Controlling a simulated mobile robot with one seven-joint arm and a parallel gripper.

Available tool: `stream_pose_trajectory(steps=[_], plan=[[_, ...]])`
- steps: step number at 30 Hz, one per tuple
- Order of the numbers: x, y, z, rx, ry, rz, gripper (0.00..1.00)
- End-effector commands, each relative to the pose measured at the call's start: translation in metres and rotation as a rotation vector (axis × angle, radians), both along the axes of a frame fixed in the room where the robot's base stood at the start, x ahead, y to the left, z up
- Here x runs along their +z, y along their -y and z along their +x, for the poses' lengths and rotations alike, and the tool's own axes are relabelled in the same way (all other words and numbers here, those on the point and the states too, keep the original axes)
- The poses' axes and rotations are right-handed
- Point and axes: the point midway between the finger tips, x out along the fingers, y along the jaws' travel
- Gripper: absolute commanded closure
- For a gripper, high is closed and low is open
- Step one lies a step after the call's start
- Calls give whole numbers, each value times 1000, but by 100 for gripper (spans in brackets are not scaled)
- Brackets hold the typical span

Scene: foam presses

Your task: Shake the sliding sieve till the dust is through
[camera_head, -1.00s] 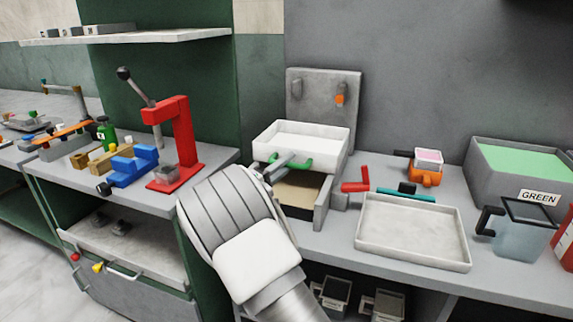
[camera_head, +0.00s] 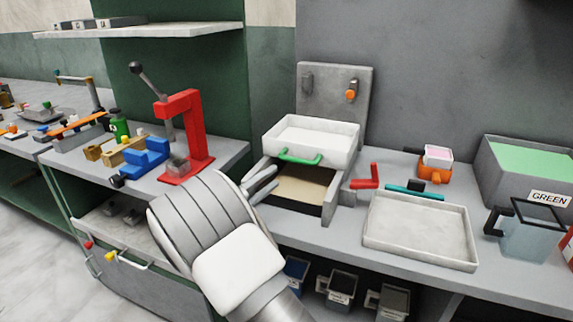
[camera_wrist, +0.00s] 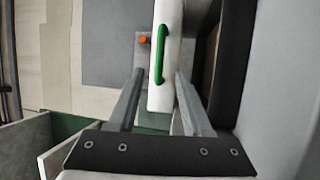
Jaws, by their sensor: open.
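The sliding sieve is a white tray (camera_head: 315,135) with a green handle (camera_head: 299,157) on its front, standing over a grey frame (camera_head: 329,203) with a brown-bottomed box (camera_head: 303,184) below. In the head view my gripper (camera_head: 264,184) is to the left of the frame, below and left of the handle, apart from it. In the wrist view the open fingers (camera_wrist: 157,100) point toward the sieve (camera_wrist: 165,90). The green handle (camera_wrist: 158,55) shows beyond the fingertips, with nothing between the jaws gripped. Dust inside the sieve cannot be made out.
A backplate with an orange knob (camera_head: 351,96) stands behind the sieve. A red lever (camera_head: 365,176) and an empty pale tray (camera_head: 420,232) are to its right. A red press (camera_head: 190,135) stands to the left. A clear jug (camera_head: 524,240) is far right.

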Motion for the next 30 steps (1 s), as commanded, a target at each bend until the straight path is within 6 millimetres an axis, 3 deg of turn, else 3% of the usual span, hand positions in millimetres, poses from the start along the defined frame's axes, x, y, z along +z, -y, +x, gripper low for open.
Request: stream_pose_trajectory(steps=[6,12,30], plan=[[-7,-31,-33,1,0,0,50],[-12,-43,-47,0,0,0,50],[-12,-45,-49,1,1,3,50]])
